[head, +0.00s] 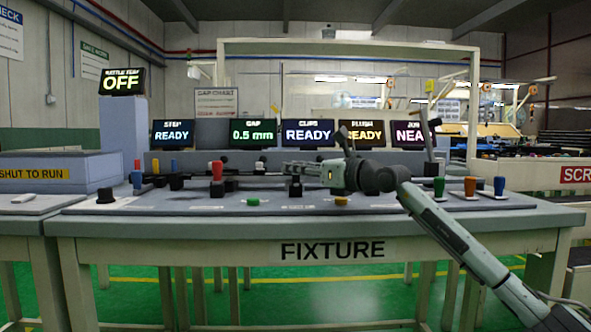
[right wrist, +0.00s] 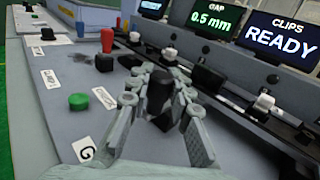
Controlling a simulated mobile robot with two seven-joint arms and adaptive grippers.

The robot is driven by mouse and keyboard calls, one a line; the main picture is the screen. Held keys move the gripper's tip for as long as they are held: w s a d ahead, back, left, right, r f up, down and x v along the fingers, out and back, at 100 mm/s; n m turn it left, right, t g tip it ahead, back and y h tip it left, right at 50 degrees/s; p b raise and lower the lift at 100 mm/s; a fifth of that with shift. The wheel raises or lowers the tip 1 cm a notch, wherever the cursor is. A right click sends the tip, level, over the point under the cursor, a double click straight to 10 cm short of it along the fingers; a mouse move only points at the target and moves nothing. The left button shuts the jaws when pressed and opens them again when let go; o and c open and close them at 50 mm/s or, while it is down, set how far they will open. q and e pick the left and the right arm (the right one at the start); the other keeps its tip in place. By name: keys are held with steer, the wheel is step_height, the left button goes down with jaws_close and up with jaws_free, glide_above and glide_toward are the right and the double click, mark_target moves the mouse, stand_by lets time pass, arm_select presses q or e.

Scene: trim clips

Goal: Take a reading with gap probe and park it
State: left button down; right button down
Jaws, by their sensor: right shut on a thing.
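My right gripper (head: 290,169) reaches in from the right over the fixture table (head: 400,219). In the right wrist view its two fingers (right wrist: 160,85) are shut around an upright black handle (right wrist: 159,92), which I take to be the gap probe. In the head view a dark block (head: 295,188) shows just below the gripper; whether it is the probe's lower part or its holder I cannot tell. The GAP screen (head: 252,132) reads 0.5 mm in green, and it shows in the right wrist view (right wrist: 213,17). My left gripper is not in view.
A red knob (head: 217,170) and a green button (right wrist: 78,101) stand on the table. Green (head: 439,187), orange (head: 470,186) and blue (head: 500,185) pegs stand at the right. A rail with clips (right wrist: 170,54) runs along the back. The front strip is mostly clear.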

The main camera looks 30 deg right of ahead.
steer(key=c, duration=1.8)
jaws_free()
steer(key=shift+a+f, duration=0.2)
steer(key=shift+c, duration=0.2)
steer(key=o, duration=0.5)
steer(key=shift+s+d+r, duration=0.1)
steer(key=shift+s+r, duration=0.05)
steer(key=shift+v, duration=6)
